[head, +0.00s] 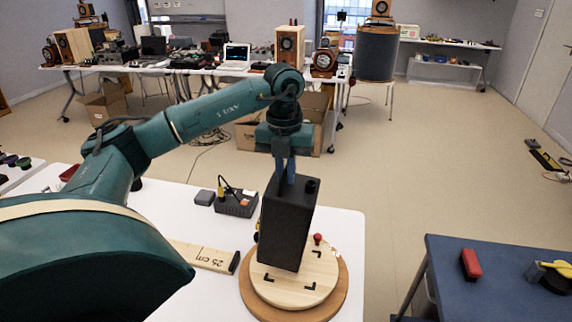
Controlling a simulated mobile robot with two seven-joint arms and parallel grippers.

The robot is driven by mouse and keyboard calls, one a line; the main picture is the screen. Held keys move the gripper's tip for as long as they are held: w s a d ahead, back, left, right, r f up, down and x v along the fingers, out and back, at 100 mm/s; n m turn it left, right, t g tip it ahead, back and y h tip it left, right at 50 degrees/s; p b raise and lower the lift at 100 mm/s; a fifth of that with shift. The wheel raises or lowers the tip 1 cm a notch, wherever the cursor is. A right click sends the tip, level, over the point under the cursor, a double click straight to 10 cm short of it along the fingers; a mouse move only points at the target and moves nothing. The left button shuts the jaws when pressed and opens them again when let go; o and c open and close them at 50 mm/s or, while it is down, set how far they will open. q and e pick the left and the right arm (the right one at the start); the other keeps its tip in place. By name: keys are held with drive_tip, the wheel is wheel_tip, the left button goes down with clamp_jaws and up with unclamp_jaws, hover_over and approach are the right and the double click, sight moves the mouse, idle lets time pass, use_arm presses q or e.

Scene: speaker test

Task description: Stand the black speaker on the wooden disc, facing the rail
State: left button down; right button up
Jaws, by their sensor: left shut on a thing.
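The black speaker (287,225) is a tall dark box, nearly upright, over the wooden disc (290,292). My left gripper (286,172) comes down from above and is shut on the speaker's top. The disc is pale wood on a wider brown round base, with black corner marks and a small red knob (318,239). Three corner marks show; the speaker hides the disc's far left part. I cannot tell whether the speaker's bottom touches the disc. A wooden bar marked 25 cm (205,256), perhaps the rail, lies left of the disc. My right gripper is not in view.
The white table (338,225) also holds a dark grey device (236,204) with a yellow plug and a small grey block (204,197). A blue table (500,262) with a red object (470,264) stands at the right. Open floor lies between the tables.

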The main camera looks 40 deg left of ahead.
sight(302, 190)
use_arm(q)
drive_tip(key=shift+f, duration=0.95)
drive_tip(key=shift+f+b, duration=0.4)
drive_tip(key=shift+f, duration=0.55)
drive_tip(key=shift+b, duration=0.3)
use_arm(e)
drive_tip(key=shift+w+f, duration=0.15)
use_arm(q)
drive_tip(key=shift+f, duration=0.2)
drive_tip(key=shift+w+d+p, duration=0.2)
drive_tip(key=shift+w+d, duration=0.15)
drive_tip(key=shift+d, duration=0.5)
drive_tip(key=shift+w+d+p, duration=0.2)
drive_tip(key=shift+w+d, duration=0.1)
drive_tip(key=shift+d, duration=0.5)
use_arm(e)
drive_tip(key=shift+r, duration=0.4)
use_arm(q)
drive_tip(key=shift+f, duration=0.1)
